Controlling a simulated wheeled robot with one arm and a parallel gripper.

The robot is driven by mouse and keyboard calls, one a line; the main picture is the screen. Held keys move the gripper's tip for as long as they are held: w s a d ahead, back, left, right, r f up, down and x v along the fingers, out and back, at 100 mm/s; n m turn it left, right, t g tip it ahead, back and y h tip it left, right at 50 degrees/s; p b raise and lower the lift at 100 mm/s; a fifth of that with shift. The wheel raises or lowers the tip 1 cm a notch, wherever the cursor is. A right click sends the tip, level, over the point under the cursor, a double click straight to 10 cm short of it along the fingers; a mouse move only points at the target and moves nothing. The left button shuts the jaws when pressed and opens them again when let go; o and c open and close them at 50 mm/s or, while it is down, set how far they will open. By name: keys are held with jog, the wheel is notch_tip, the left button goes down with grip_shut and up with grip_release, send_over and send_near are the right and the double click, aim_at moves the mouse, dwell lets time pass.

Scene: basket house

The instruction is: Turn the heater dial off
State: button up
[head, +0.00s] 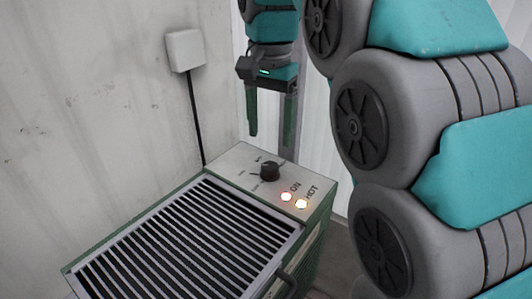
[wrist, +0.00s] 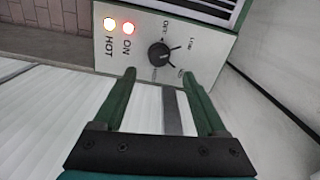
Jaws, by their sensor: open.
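The heater (head: 190,245) is a green metal box with a slatted black grille on top and a pale control panel (head: 240,160) at its far end. The black round dial (head: 269,170) stands on that panel, and it also shows in the wrist view (wrist: 159,54). The ON lamp (head: 286,197) glows red-orange and the HOT lamp (head: 302,204) glows warm white-yellow. My gripper (head: 270,138) points down above and behind the panel, with its two green fingers apart and empty. In the wrist view, my gripper (wrist: 160,75) has the dial ahead, between and beyond its fingertips, not touched.
A white wall box (head: 185,50) with a black cable (head: 194,115) running down is on the wall left of my gripper. A dark handle (head: 287,283) sticks out from the heater's near right side. A pale corrugated wall stands close behind the heater.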

aim_at(270, 166)
notch_tip(270, 166, down, 3)
jog(key=b, duration=0.2)
jog(key=shift+s+b, duration=0.1)
jog(key=shift+b, duration=0.25)
jog(key=shift+d+f+p, duration=0.1)
jog(key=shift+f+p, duration=0.15)
jog(key=shift+p, duration=0.1)
jog(key=shift+f, duration=1.95)
grip_shut()
